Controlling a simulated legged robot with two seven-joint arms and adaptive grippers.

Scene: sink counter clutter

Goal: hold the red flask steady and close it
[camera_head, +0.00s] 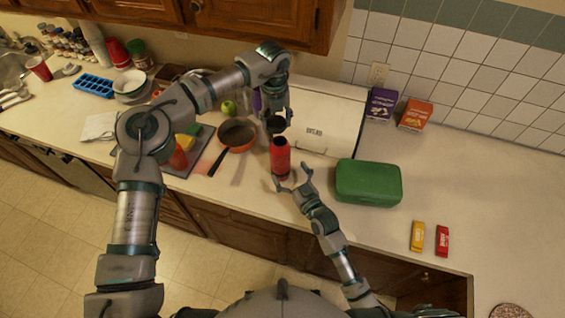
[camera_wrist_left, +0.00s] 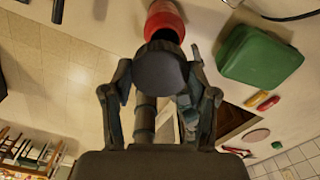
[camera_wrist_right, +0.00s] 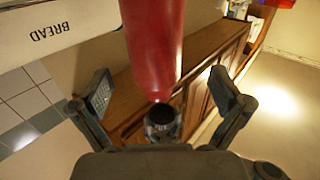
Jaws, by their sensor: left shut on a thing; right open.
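The red flask (camera_head: 280,158) stands upright near the counter's front edge. It shows in the left wrist view (camera_wrist_left: 164,17) behind the cap, and in the right wrist view (camera_wrist_right: 153,40). My left gripper (camera_head: 276,118) is shut on a dark round cap (camera_wrist_left: 160,66), held just above the flask's top. Whether cap and flask touch is unclear. My right gripper (camera_head: 292,176) is open by the flask's lower part, at the counter edge. In the right wrist view its fingers (camera_wrist_right: 160,90) are spread wide, with the flask between them in the picture but not gripped.
A green box (camera_head: 368,182) stands right of the flask, and the white bread box (camera_head: 328,118) behind it. An orange pan (camera_head: 237,135) is on the left. Yellow (camera_head: 417,236) and red (camera_head: 442,241) small packs lie at the right, where the counter is mostly free.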

